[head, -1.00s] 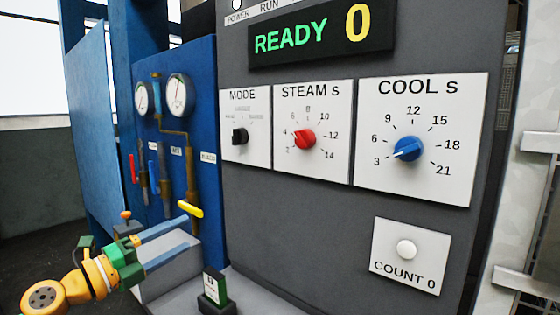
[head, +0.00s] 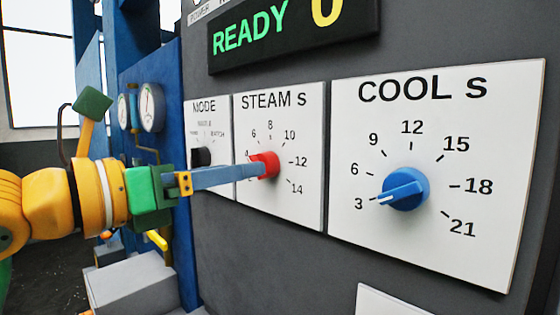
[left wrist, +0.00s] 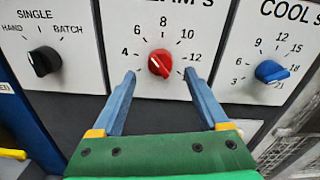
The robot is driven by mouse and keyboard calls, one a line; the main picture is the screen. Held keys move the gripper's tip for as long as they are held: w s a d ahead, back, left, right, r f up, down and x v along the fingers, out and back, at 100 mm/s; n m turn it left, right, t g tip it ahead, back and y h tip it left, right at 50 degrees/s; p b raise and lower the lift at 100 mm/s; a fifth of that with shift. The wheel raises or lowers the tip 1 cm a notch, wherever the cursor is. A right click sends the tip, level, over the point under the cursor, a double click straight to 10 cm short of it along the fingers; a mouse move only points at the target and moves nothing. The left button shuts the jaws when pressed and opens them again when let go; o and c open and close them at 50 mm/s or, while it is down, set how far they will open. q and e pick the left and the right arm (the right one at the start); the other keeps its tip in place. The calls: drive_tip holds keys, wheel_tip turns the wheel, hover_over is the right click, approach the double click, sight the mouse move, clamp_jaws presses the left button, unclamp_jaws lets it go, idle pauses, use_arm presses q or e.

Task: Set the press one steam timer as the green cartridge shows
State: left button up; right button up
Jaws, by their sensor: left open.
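The steam timer is a red knob (head: 264,165) on the white STEAM s panel (head: 310,212), with a dial of numbers running up to 14. It also shows in the left wrist view (left wrist: 160,64), its ridge slanted; I cannot read its exact setting. My left gripper (head: 258,168) reaches in from the left with its fingertips at the knob. In the left wrist view my left gripper (left wrist: 160,75) is open, one finger to each side of the knob, with gaps between. The green cartridge is not seen in the current views. My right gripper is not in view.
The blue COOL s knob (head: 405,189) is to the right, pointing near 3. A READY display (head: 290,35) is above. Gauges (head: 150,107) stand on the blue panel.

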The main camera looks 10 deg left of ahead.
use_arm(q)
drive_tip(key=shift+w+d+r+p, duration=0.35)
drive_tip(key=shift+w+r+p, duration=0.15)
drive_tip(key=shift+p, duration=0.4)
drive_tip(key=x, duration=0.3)
drive_tip(key=shift+w+d+f+p, duration=0.15)
drive_tip(key=shift+w+f+p, duration=0.05)
drive_tip(key=shift+f+p, duration=0.15)
drive_tip(key=shift+s+a+r, duration=0.1)
drive_tip(key=shift+s+a, duration=0.1)
drive_tip(key=shift+s, duration=0.05)
drive_tip(key=c, duration=0.7)
clamp_jaws()
drive_tip(key=n+b, duration=0.4)
drive_tip(key=n, duration=0.3)
drive_tip(key=shift+a+n, duration=0.1)
drive_tip(key=shift+n, duration=0.2)
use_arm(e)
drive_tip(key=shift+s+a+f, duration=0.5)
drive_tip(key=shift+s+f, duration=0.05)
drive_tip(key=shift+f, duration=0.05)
use_arm(q)
drive_tip(key=shift+n+b, duration=0.3)
